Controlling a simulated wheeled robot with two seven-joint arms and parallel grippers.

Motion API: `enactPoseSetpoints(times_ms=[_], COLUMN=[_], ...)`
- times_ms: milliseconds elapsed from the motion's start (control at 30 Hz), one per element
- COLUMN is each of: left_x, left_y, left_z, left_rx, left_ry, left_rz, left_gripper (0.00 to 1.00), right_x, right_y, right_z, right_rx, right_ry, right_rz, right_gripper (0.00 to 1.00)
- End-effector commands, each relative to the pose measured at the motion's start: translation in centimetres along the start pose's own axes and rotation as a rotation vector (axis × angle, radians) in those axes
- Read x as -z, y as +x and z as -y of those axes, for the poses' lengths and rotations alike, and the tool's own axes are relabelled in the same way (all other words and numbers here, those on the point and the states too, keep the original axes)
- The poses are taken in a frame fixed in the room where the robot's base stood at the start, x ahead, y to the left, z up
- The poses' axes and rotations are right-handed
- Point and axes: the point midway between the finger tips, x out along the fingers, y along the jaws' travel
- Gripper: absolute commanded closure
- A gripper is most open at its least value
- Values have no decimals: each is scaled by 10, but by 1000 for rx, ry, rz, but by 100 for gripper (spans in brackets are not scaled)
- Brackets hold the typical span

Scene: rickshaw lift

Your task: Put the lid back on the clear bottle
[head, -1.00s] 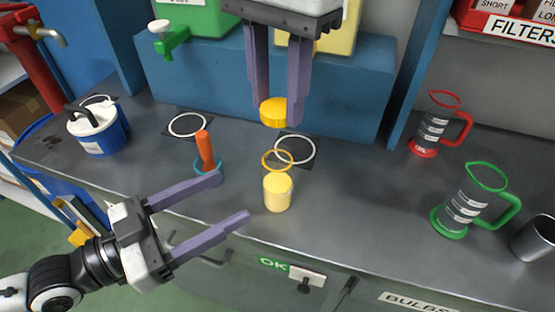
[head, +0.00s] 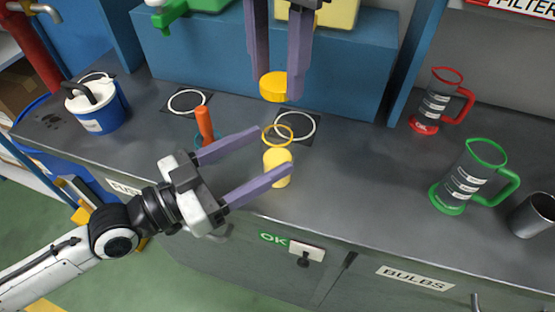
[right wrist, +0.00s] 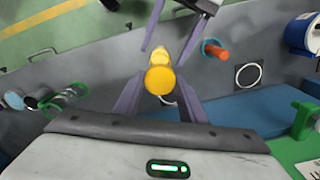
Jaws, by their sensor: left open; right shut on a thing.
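The clear bottle (head: 273,160) stands upright on the bench, with yellow contents and an orange ring at its open top. My left gripper (head: 274,152) is open; its near finger crosses in front of the bottle and its far fingertip is close to the ring. I cannot tell whether either finger touches it. My right gripper (head: 276,92) points down and is shut on the yellow-orange lid (head: 272,87), held above and behind the bottle. In the right wrist view the lid (right wrist: 160,81) partly covers the bottle (right wrist: 164,56).
An orange-handled tool (head: 204,122) stands left of the bottle, close to my left gripper's far finger. A blue-and-white jug (head: 100,108) is farther left. Red (head: 433,105) and green (head: 465,185) jugs stand right. The bench between bottle and jugs is clear.

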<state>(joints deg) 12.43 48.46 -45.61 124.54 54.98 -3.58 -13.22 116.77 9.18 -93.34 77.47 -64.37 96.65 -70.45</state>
Motion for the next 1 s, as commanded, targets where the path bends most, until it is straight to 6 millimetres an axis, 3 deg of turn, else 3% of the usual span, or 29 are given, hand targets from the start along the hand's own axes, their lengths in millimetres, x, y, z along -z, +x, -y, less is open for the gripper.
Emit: enactPoseSetpoints(times_ms=[300, 700, 1000], left_x=[1, 0, 0], left_y=[37, 42, 42], left_z=[0, 0, 0], left_rx=[0, 0, 0], left_ry=[0, 1, 0], left_rz=[-1, 1, 0], left_gripper=[36, 36, 85], right_x=[0, 0, 0], right_y=[0, 0, 0], right_z=[0, 0, 0], right_rx=[0, 0, 0], right_ry=[0, 0, 0], right_rz=[0, 0, 0], right_gripper=[83, 83, 83])
